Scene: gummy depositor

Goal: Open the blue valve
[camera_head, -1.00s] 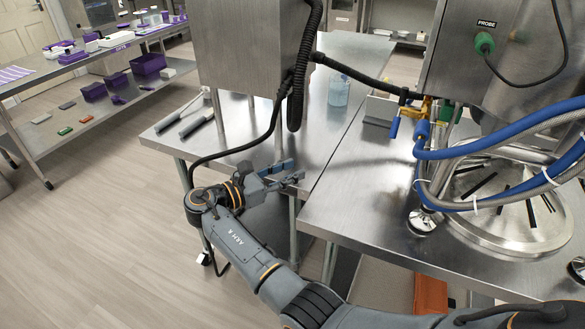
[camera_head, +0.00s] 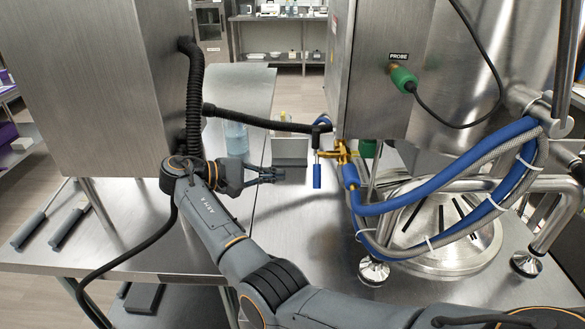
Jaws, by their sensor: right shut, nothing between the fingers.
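The blue valve handle (camera_head: 317,176) hangs down beside a brass fitting (camera_head: 341,153), where a black hose meets the steel machine. A second blue piece, on the hose end (camera_head: 350,176), sits just right of it. My right gripper (camera_head: 280,175) is shut and empty. Its fingertips point right, toward the blue handle, and appear a short gap to its left in the picture; the depth between them is hard to judge. My left gripper is not in view.
Thick blue and grey hoses (camera_head: 430,190) loop at the right, over a round steel plate (camera_head: 440,240). A clear bottle (camera_head: 236,138) and a grey bin (camera_head: 290,149) stand behind my gripper. A black hose (camera_head: 258,123) crosses above it. Two dark-handled tools (camera_head: 67,228) lie at left.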

